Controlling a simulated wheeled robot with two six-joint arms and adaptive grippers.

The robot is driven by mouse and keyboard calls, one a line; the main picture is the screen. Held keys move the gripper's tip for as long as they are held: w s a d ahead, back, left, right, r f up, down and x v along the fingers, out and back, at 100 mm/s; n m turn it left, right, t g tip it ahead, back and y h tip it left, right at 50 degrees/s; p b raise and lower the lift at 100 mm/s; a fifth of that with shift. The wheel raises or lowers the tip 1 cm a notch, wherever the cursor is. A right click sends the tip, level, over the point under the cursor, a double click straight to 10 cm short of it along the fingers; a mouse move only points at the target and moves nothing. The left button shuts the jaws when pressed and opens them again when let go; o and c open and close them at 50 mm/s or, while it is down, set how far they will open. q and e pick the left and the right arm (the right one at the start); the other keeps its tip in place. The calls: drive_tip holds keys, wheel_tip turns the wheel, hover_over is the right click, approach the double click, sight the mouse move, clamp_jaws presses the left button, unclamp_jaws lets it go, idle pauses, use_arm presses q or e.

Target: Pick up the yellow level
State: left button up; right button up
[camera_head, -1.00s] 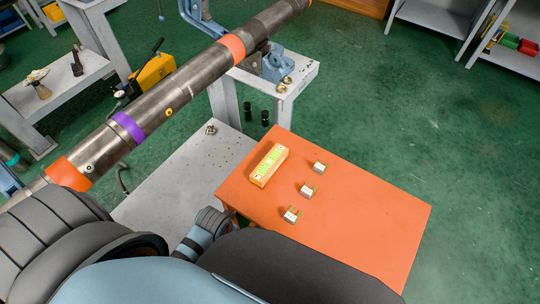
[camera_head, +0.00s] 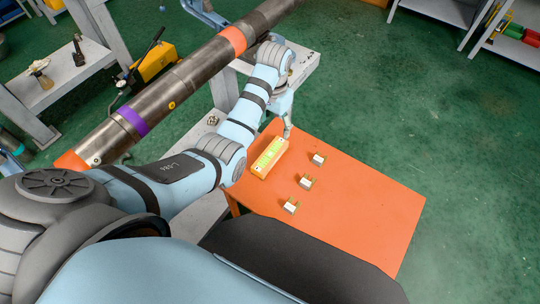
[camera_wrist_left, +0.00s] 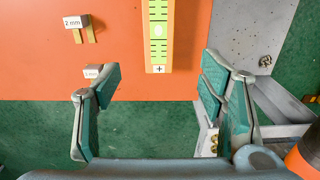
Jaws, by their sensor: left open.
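The yellow level (camera_head: 269,157) lies on the orange table (camera_head: 365,205) near its left edge. It is a long yellow block with a light green scale on top. In the left wrist view the level (camera_wrist_left: 158,35) runs down from the top edge, with a plus mark at its near end. My left gripper (camera_head: 287,130) is above the table's far edge, just beyond the level's far end. In the wrist view the left gripper (camera_wrist_left: 161,95) is open and empty, its fingers to either side of the level's line. My right gripper is not in view.
Several small white-labelled blocks stand to the right of the level, including one marked 2 mm (camera_wrist_left: 76,22). A long steel pipe (camera_head: 185,85) with coloured bands crosses above, close to my left arm. The right part of the table is clear.

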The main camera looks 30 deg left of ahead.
sight(271, 153)
use_arm(q)
drive_tip(key=f, duration=0.4)
drive_tip(key=s+f+b, duration=0.1)
drive_tip(key=f, duration=0.3)
drive_tip(key=f+b, duration=0.1)
drive_tip(key=f, duration=0.4)
drive_tip(key=shift+s+f, duration=0.1)
drive_tip(key=shift+s, duration=0.1)
clamp_jaws()
